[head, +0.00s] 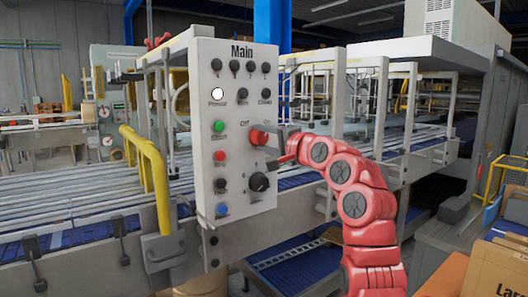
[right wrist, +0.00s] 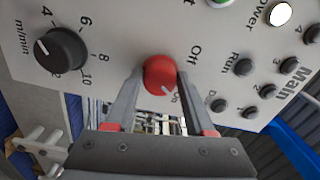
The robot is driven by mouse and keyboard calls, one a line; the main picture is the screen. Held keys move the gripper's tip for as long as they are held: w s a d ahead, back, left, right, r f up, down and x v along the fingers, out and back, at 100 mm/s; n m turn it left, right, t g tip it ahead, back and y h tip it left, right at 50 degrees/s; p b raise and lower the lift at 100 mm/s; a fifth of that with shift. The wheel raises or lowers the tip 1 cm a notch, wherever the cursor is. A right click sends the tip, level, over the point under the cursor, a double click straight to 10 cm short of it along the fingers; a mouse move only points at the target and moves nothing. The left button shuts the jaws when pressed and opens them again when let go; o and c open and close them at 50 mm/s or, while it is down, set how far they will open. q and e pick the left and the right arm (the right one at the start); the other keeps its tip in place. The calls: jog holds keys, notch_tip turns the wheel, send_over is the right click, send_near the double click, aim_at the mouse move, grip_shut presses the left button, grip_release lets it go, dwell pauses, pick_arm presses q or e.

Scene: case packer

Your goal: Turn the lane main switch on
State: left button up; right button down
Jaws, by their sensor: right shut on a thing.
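The lane main switch is a red rotary knob (head: 259,137) on the right side of the light grey panel headed "Main" (head: 240,112). My right gripper (head: 275,144) reaches it from the right and is shut on it. In the right wrist view the fingers of my right gripper (right wrist: 158,84) lie on both sides of the red knob (right wrist: 159,73). The knob's white mark points toward the "On" label, away from "Off". The "Power" lamp (head: 217,94) shows white. My left gripper is not in view.
Below the switch is a black dial (head: 259,182), marked in m/min in the wrist view. Green (head: 219,126), red (head: 220,156) and blue (head: 222,209) buttons run down the panel's left side. A yellow rail (head: 148,175) stands left of it. The conveyor lane (head: 70,195) runs behind.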

jog(key=shift+f+m+b, duration=0.2)
jog(key=shift+m+b, duration=0.3)
jog(key=shift+b, duration=0.1)
jog(key=shift+r+m+b, duration=0.2)
jog(key=shift+m+b, duration=0.3)
jog(key=shift+c, duration=1.3)
grip_release()
